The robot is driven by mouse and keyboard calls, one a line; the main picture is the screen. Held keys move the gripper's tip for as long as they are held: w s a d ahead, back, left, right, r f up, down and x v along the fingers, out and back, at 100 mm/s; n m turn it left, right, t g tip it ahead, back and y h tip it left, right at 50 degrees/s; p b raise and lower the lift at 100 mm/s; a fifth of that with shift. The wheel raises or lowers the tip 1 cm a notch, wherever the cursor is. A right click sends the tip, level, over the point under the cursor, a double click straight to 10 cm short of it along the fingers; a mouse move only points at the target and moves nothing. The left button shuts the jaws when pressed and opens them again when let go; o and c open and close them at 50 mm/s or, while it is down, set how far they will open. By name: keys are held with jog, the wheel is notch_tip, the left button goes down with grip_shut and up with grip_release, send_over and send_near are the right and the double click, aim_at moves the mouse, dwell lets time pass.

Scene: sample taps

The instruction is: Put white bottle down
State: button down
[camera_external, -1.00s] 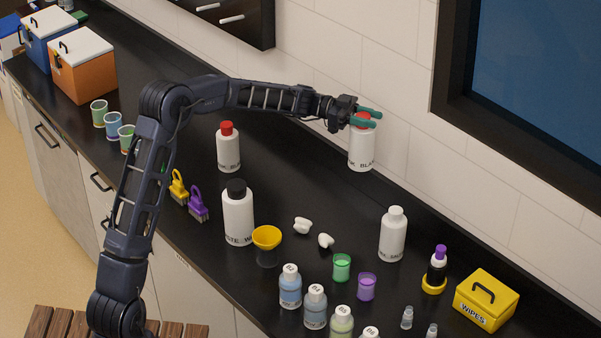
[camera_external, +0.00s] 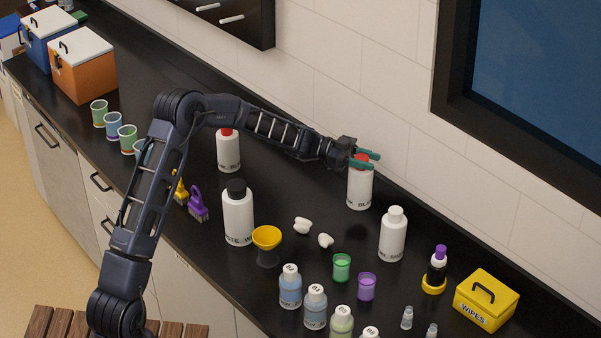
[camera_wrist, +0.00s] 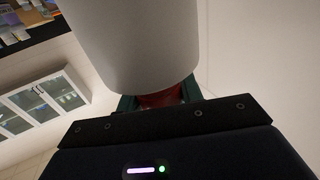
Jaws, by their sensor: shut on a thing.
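A white bottle with a red cap and dark lettering (camera_external: 360,188) is upright at the back of the black counter. My gripper (camera_external: 364,160) is shut on its red cap, with the green fingers on either side. In the wrist view the white bottle (camera_wrist: 132,45) fills the upper middle, its red cap (camera_wrist: 162,97) between the green fingers (camera_wrist: 160,100).
Another red-capped bottle (camera_external: 228,152), a black-capped bottle (camera_external: 238,215) and a yellow funnel (camera_external: 267,238) stand left. The tiled wall (camera_external: 400,120) is close behind. Bare counter (camera_external: 310,190) lies left of the held bottle.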

aim_at(372, 178)
jog(key=shift+f, duration=3.05)
jog(key=c, duration=0.9)
grip_release()
